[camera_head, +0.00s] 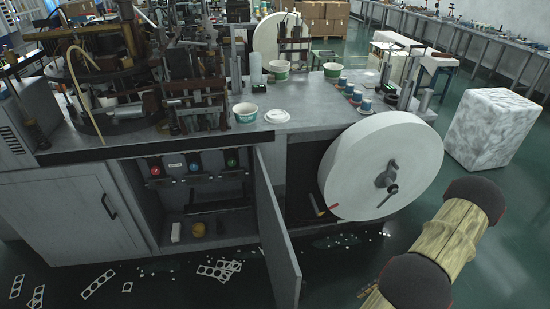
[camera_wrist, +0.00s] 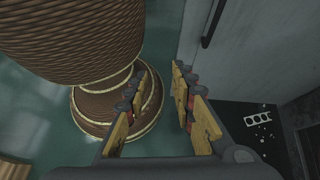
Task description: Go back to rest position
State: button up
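My gripper (camera_wrist: 163,76) shows in the wrist view with its two yellow-padded fingers apart. Nothing is between them, and they point down past the front of a grey cabinet. The gripper itself is not visible in the head view. The task names no object. The cup forming machine (camera_head: 190,90) stands at the left and middle of the head view, on a grey metal cabinet (camera_head: 70,215).
The cabinet door (camera_head: 277,230) stands open towards me. A big white paper roll (camera_head: 370,170) is at the machine's right. Paper cups (camera_head: 245,112) stand on top. Punched paper scraps (camera_head: 98,284) litter the green floor; a marbled white block (camera_head: 492,128) stands right.

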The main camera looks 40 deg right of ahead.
jog(key=w+a+r+n+g+h, duration=0.25)
jog(key=w+a+r+n, duration=0.2)
jog(key=r, duration=0.35)
jog(key=w+a+r+n+g+h, duration=0.1)
jog(key=w+a+r+n+h, duration=0.2)
jog(key=w+r, duration=0.4)
jog(key=w+a+r+n+g+h, duration=0.2)
jog(key=w+a+r+n+h, duration=0.15)
jog(key=r, duration=0.65)
jog(key=w+a+r+n+t, duration=0.1)
jog(key=a+r+n+t, duration=0.2)
jog(key=a+r+n, duration=0.2)
jog(key=w+a+r+n+t+h+p, duration=0.1)
jog(key=a+r+n, duration=0.4)
jog(key=a+r, duration=0.7)
jog(key=w+a+t, duration=0.1)
jog(key=a+t, duration=0.1)
jog(key=a, duration=0.5)
jog(key=shift+a+n+t, duration=0.15)
jog(key=shift+n+t, duration=0.2)
jog(key=shift+n, duration=0.05)
